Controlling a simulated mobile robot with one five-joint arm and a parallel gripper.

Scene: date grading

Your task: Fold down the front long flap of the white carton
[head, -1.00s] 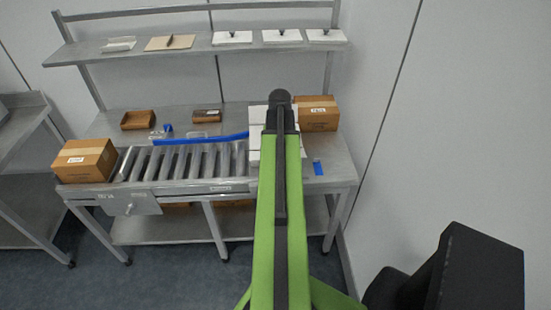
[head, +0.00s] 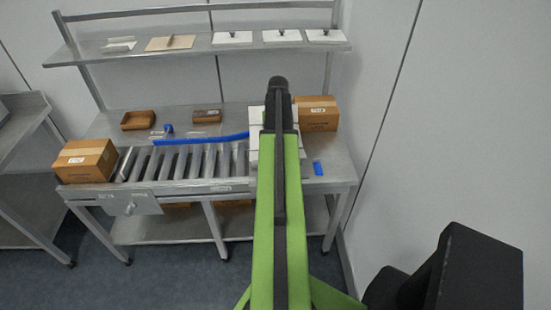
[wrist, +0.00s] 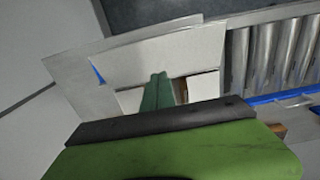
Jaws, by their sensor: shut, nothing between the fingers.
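The white carton (head: 254,145) stands at the right end of the roller conveyor, largely hidden behind my arm in the head view. In the wrist view its front long flap (wrist: 145,58) is a broad white panel toward the table's front edge, spread away from the opening. Smaller white flaps show on either side, one at the right (wrist: 203,86) and one at the left (wrist: 131,100). My gripper (wrist: 158,78) is shut and empty. Its green fingertips overlap the front flap's inner part in the picture; I cannot tell whether they touch it. The head view hides the fingers.
A brown box (head: 317,114) stands just right of the carton, and another (head: 85,160) at the conveyor's left end. A blue strip (head: 200,139) runs behind the rollers (head: 180,162). A shelf (head: 190,50) with several flat pieces spans the back. A wall closes the right side.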

